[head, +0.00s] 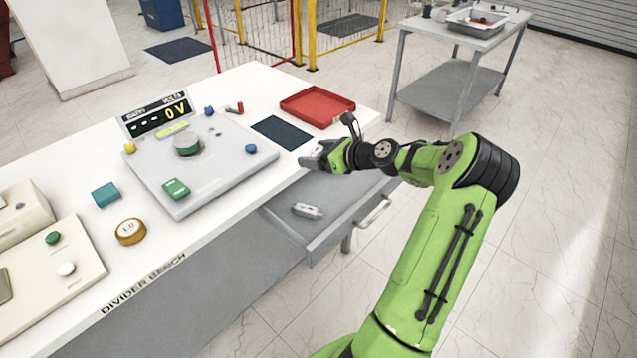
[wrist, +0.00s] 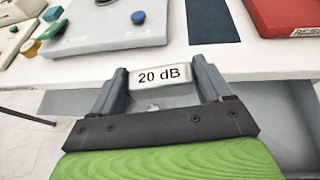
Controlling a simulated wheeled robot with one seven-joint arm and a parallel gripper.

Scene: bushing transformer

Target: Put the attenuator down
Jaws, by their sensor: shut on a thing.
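The attenuator (wrist: 160,76) is a small pale block marked "20 dB", seen in the wrist view between the two grey fingers. My gripper (wrist: 160,82) is shut on it. In the head view my gripper (head: 312,158) is at the bench's right front edge, by the dark blue mat (head: 281,132). The attenuator is hard to make out there. The wrist view shows the same mat (wrist: 212,22) straight beyond the held block, with the white bench edge between them.
A red tray (head: 317,106) lies beyond the mat. A grey panel (head: 215,165) with knobs and a "0 V" display (head: 158,114) stands left of it. An open drawer (head: 335,215) below my gripper holds a small pale block (head: 306,211). A grey cart (head: 450,85) stands at the back right.

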